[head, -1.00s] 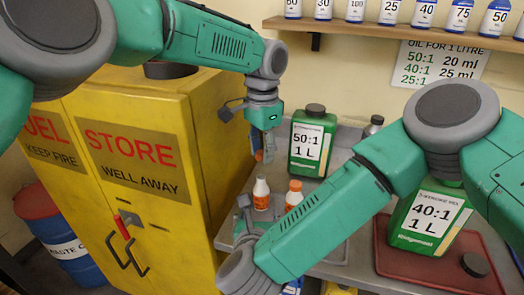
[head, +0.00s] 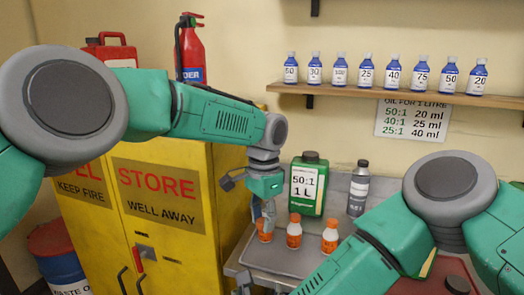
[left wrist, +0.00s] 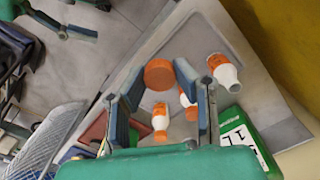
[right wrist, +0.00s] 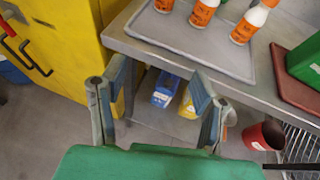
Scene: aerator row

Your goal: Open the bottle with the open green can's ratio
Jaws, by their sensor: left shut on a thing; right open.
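Three small white bottles with orange labels stand upright on a grey tray: the left bottle (left wrist: 225,72), middle bottle (head: 294,236) and right bottle (head: 330,238). My left gripper (head: 266,212) is at the left bottle in the head view, partly hiding it. In the left wrist view its fingers are shut on a round orange cap (left wrist: 159,74), apart from the three bottles there. My right gripper (right wrist: 160,70) is open and empty, beyond the grey table's front edge. The 40:1 green can is mostly hidden behind my right arm.
A closed green can marked 50:1 (head: 307,188) and a grey bottle (head: 358,190) stand behind the tray (right wrist: 190,48). A loose black cap (head: 457,284) lies on a red tray (right wrist: 290,88). A yellow cabinet (head: 165,200) stands left. Blue bottles line the shelf (head: 400,97).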

